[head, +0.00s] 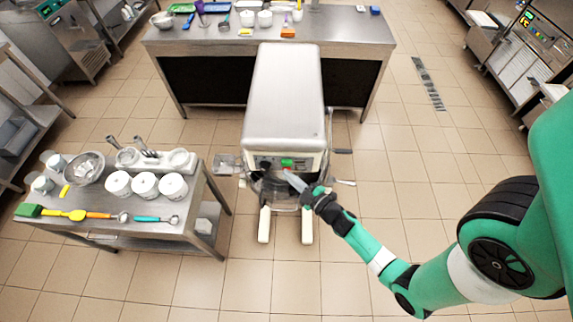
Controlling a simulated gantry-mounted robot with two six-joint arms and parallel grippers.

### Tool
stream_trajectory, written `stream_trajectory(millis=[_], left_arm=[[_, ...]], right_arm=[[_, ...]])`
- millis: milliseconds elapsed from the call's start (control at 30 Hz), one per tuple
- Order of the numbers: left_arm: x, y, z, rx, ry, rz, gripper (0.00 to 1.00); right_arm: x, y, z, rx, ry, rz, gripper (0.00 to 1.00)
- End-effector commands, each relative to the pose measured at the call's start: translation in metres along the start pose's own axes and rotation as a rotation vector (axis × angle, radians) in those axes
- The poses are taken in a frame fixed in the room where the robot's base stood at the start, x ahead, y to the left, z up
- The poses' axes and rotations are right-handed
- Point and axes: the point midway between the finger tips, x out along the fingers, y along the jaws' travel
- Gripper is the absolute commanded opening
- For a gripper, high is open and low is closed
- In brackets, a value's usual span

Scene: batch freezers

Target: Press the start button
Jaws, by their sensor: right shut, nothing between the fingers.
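A machine with a pale metal housing (284,92) stands in the middle of the floor. Its front panel (262,163) carries a small green button or light (287,162) and a small red mark beside it. My right gripper (291,176) is shut and empty. Its tips are just below and right of the green spot, close to the panel; I cannot tell whether they touch it. The lower front of the machine is partly hidden by my gripper and wrist. My left gripper is not in view.
A steel side table (203,217) with white tubs (145,185), a metal bowl (84,169) and utensils stands at left. A long steel counter (350,28) is behind the machine. More machines line the upper left and right edges. Tiled floor (395,170) is open at right.

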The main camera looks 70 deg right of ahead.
Motion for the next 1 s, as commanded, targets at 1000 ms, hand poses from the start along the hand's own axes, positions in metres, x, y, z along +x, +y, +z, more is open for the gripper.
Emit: stream_trajectory(millis=[1000], left_arm=[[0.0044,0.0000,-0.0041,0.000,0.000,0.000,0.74]], right_arm=[[0.0061,0.0046,0.0044,0.000,0.000,0.000,0.00]])
